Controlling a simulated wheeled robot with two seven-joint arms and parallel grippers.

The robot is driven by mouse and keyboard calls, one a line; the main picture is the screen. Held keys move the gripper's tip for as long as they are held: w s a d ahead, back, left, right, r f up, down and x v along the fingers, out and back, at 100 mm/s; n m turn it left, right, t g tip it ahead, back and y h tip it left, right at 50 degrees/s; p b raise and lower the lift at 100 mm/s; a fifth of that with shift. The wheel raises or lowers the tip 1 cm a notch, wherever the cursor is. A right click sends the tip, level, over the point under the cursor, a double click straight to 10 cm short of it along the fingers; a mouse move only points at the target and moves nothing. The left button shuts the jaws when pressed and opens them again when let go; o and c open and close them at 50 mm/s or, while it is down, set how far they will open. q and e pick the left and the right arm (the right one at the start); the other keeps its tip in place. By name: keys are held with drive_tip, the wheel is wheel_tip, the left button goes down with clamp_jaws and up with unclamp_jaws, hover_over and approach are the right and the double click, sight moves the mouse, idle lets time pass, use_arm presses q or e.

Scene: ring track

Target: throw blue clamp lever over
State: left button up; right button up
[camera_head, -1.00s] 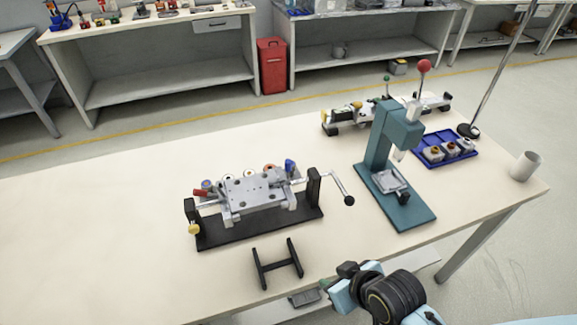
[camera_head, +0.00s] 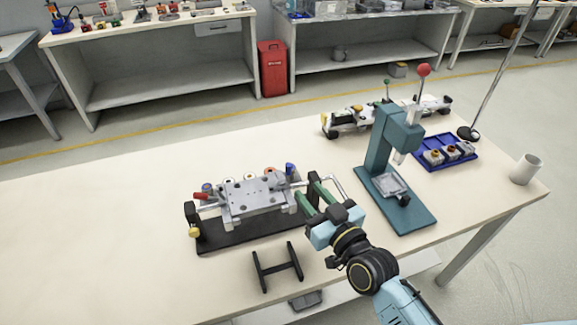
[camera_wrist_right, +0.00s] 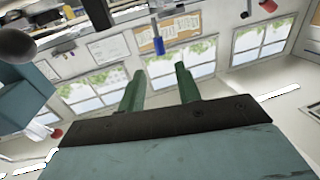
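The blue clamp lever (camera_head: 290,168) stands upright at the back right of the metal clamping fixture (camera_head: 255,197). A blue handle on a pale rod, apparently the same lever, shows at the top of the right wrist view (camera_wrist_right: 155,26). My right gripper (camera_head: 308,190) is at the fixture's right end, just right of and nearer than the lever. Its two green fingers (camera_wrist_right: 160,72) are apart with nothing between them. The gripper hides part of the fixture's right post and crank. My left gripper is not in view.
A red lever (camera_head: 203,196) and yellow knob (camera_head: 194,232) are on the fixture's left. A black stand (camera_head: 278,268) is in front. A teal press (camera_head: 378,155) stands to the right, with a blue tray (camera_head: 446,162) and white cup (camera_head: 525,169) beyond. The table's left is clear.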

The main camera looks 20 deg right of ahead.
sight(290, 169)
drive_tip(key=x, duration=1)
drive_tip(key=shift+w+a, duration=0.15)
clamp_jaws()
